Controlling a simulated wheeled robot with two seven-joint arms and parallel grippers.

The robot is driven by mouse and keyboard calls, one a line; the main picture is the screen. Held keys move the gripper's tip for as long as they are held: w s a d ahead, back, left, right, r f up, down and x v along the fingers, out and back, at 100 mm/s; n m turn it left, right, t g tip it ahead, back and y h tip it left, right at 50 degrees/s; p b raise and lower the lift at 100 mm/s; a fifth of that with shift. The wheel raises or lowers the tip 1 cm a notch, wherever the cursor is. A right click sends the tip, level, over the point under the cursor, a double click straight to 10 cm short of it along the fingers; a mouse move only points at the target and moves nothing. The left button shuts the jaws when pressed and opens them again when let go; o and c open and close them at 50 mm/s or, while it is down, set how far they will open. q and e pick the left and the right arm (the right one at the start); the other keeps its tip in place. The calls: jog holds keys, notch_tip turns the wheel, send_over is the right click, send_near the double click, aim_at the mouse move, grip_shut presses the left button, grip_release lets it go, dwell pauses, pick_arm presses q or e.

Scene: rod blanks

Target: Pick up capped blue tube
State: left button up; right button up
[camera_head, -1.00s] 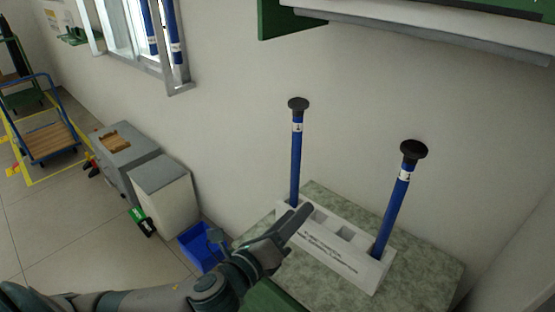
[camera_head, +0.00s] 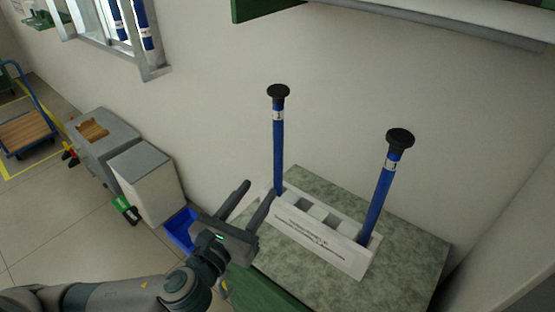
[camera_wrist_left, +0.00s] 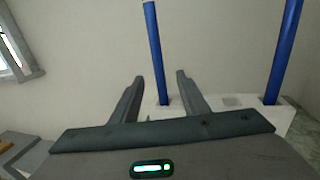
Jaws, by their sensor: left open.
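Two blue tubes with black caps stand in a white rack (camera_head: 318,246) with lettering on its front. The left tube (camera_head: 279,155) is upright at the rack's left end; the right tube (camera_head: 377,200) appears slanted at the right end. My left gripper (camera_head: 256,190) is open and empty, just left of the left tube and apart from it. In the left wrist view the left tube (camera_wrist_left: 155,50) shows beyond and between the two fingers (camera_wrist_left: 160,80), and the right tube (camera_wrist_left: 284,50) stands to the right. The caps are outside that view. My right gripper is not seen.
The rack stands on a speckled grey-green tabletop (camera_head: 410,250) against a wall. Empty slots lie between the tubes. A blue bin (camera_head: 181,228) and grey cabinets (camera_head: 148,182) are at left. A green shelf (camera_head: 265,8) overhangs above.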

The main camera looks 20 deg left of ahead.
aim_at(278, 163)
pick_arm(q)
jog(key=w+p, duration=0.1)
jog(key=w, duration=0.2)
jog(key=w+d, duration=0.1)
jog(key=w, duration=0.3)
jog(key=w+p, duration=0.1)
jog(key=w, duration=0.3)
jog(key=shift+d+r+p, duration=0.1)
jog(key=shift+d+p, duration=0.1)
jog(key=shift+p, duration=0.15)
jog(key=shift+w, duration=0.45)
jog(key=shift+w+p, duration=0.45)
jog(key=shift+w, duration=0.05)
jog(key=w+p, duration=0.1)
jog(key=w, duration=0.3)
jog(key=shift+w+d+p, duration=0.1)
jog(key=shift+d+p, duration=0.05)
jog(key=shift+p, duration=0.25)
